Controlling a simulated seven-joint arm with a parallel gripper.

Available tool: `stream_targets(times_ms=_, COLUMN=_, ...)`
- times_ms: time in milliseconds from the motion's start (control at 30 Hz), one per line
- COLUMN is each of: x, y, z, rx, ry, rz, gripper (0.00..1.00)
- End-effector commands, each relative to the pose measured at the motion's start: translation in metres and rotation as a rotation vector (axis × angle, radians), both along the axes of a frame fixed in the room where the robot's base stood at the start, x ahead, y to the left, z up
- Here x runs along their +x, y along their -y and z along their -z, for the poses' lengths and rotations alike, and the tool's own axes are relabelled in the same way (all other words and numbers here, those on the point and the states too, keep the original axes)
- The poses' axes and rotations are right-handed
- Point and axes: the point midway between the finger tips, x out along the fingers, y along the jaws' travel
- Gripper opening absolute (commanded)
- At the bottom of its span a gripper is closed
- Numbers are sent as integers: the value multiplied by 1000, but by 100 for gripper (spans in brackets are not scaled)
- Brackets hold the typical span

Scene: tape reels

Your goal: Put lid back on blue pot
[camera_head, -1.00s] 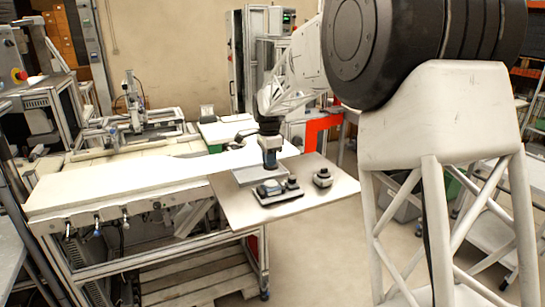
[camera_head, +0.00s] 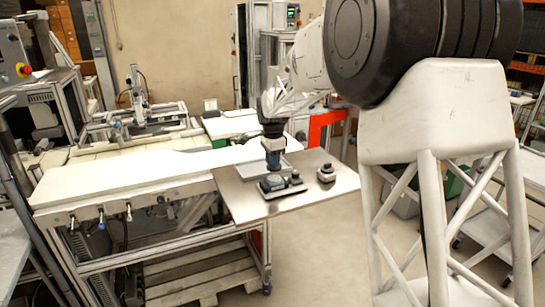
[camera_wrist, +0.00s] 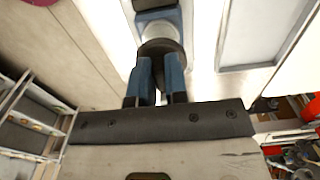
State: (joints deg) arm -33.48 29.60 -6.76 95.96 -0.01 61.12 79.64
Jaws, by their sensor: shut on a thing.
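My gripper (camera_head: 273,160) points down over the small board and is shut on a dark round piece, seemingly the lid (camera_wrist: 162,47). In the wrist view the blue fingers (camera_wrist: 160,80) close on this piece from both sides. Just beyond it lies a blue and silver-grey part, seemingly the blue pot (camera_wrist: 157,17), partly cut off by the picture's edge. In the head view a dark base with small fittings (camera_head: 283,188) sits below and in front of my gripper. I cannot tell whether the lid touches the pot.
A shallow grey tray (camera_wrist: 268,66) lies to the right in the wrist view. A small dark knobbed block (camera_head: 326,173) stands on the board (camera_head: 245,203), right of the base. The long white bench (camera_head: 120,178) at left is mostly clear.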

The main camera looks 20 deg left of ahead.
Motion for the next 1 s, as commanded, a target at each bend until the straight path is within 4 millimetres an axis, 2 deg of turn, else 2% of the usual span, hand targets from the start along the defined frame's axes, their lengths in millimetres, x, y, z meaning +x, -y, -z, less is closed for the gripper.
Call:
stream_targets(times_ms=500, x=0, y=0, z=34, rx=-1, ry=-1, rz=0, gripper=0)
stream_targets(times_ms=1000, x=0, y=0, z=39, rx=-1, ry=-1, rz=0, gripper=0)
